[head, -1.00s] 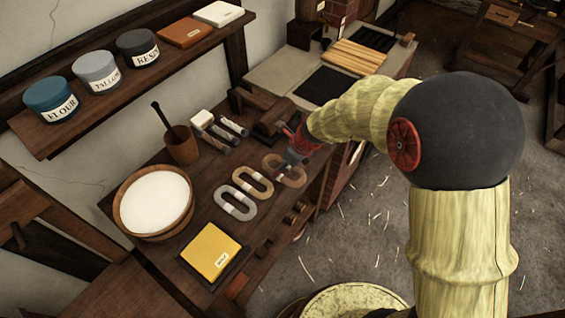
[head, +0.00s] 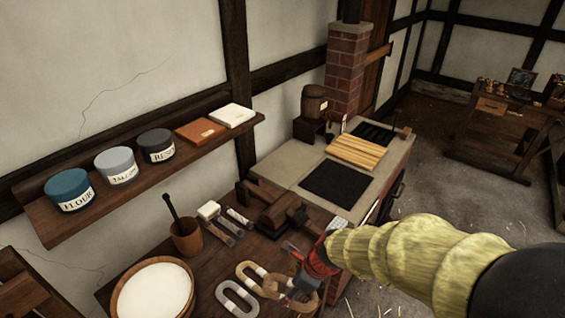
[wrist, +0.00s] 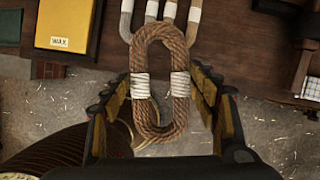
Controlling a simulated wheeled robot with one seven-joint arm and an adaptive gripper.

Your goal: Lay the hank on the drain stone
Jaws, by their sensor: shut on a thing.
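My gripper (head: 306,270) is shut on a brown rope hank (head: 303,299), an oval loop with white bindings on both sides. In the wrist view the hank (wrist: 162,52) sits between the two jaws (wrist: 163,88), and floor shows through the lower part of its loop. It appears raised at the table's front edge. A tan hank (head: 247,268) and a grey hank (head: 232,308) lie beside it on the table. A pale stone top (head: 284,163) stands beyond, bearing a black slab (head: 335,187), yellow wooden slats (head: 355,152) and a ridged dark panel (head: 375,132). I cannot tell which part is the drain stone.
The dark wooden table (head: 205,262) carries a white-filled wooden tub (head: 118,300), a mortar (head: 187,240) and a wooden clamp-like block (head: 275,208). A yellow wax block (wrist: 68,25) shows in the wrist view. A wall shelf (head: 50,228) holds labelled jars.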

